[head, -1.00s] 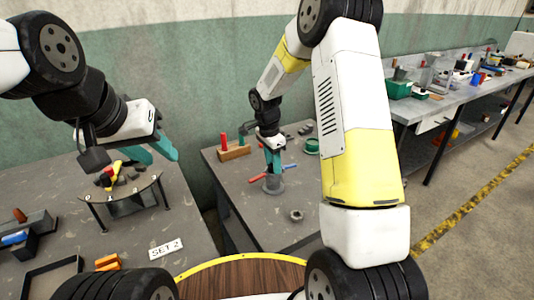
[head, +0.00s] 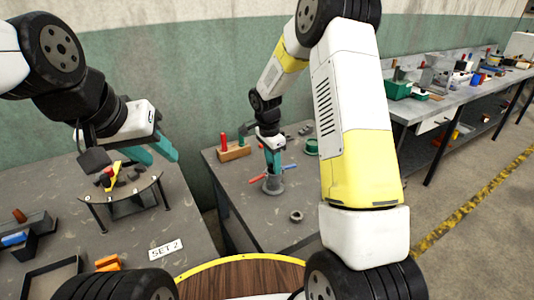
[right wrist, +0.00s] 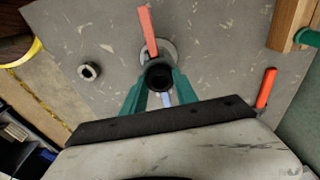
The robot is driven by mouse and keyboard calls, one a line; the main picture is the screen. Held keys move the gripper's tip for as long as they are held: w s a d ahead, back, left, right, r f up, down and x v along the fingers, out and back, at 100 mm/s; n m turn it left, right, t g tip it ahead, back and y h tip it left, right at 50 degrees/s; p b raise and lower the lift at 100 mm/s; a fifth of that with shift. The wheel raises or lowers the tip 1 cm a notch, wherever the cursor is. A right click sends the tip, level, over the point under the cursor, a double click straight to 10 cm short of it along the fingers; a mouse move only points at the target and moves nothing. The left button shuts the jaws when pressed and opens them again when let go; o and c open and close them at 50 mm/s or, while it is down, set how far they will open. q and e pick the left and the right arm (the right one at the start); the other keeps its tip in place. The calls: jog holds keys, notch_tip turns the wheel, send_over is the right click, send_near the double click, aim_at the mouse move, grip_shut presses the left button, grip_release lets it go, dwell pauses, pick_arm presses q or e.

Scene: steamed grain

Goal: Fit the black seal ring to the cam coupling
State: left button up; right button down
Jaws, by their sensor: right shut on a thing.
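The cam coupling (head: 273,186) is a grey upright cup on the middle bench, with a red lever (head: 289,167) and a blue lever (head: 257,178) sticking out to either side. My right gripper (head: 274,163) is right above it, pointing down. In the right wrist view, the right gripper's teal fingers (right wrist: 158,90) are shut on the round black seal ring (right wrist: 159,77), which is over the coupling's grey body (right wrist: 167,50). I cannot tell whether the ring is seated. My left gripper (head: 152,153) is open and empty, above the left bench.
A small grey ring-shaped part (head: 296,216) lies on the bench to the right of the coupling. A wooden block (head: 233,152) with pegs stands behind left. A small stand (head: 122,210) and a SET 2 label (head: 166,250) are on the left bench.

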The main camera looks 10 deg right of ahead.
aim_at(271, 167)
jog(key=shift+f, duration=0.15)
jog(key=shift+r, duration=0.3)
dwell(0.4)
jog(key=c, duration=0.9)
grip_release()
jog(key=shift+r, duration=0.1)
jog(key=r, duration=0.5)
jog(key=a+r, duration=0.1)
jog(key=r, duration=0.1)
jog(key=shift+s+r, duration=0.2)
jog(key=shift+r, duration=0.1)
